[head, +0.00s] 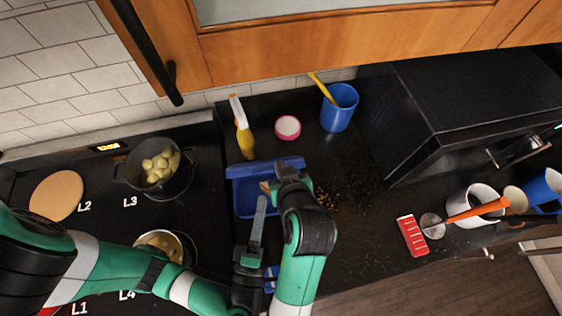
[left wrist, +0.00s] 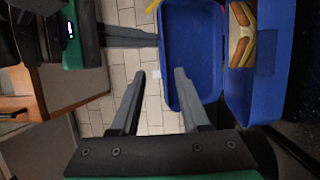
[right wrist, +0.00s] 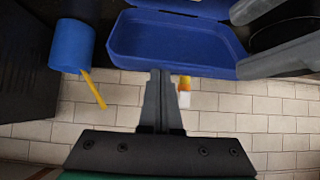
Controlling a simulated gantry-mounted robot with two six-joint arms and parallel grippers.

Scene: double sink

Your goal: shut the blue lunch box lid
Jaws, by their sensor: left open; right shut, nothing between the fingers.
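The blue lunch box (head: 243,203) is on the dark counter, with its lid (head: 262,168) open along the far side. In the left wrist view the lid (left wrist: 191,45) stands raised, its hollow inside showing, beside the base (left wrist: 250,98), which holds a sandwich-like item (left wrist: 242,35). My left gripper (left wrist: 160,72) is open in front of the lid and empty; in the head view it reaches over the box from the near side. My right gripper (right wrist: 160,72) is shut and empty, its tips close to the lid (right wrist: 170,42); contact is unclear. Both arms hide part of the box in the head view.
A yellow bottle (head: 245,140), a pink-rimmed bowl (head: 287,127) and a blue cup (head: 338,108) stand behind the box. A pot of potatoes (head: 158,165) is on the stove at left. Brown crumbs (head: 328,200) lie right of the box. A black oven (head: 460,100) stands at right.

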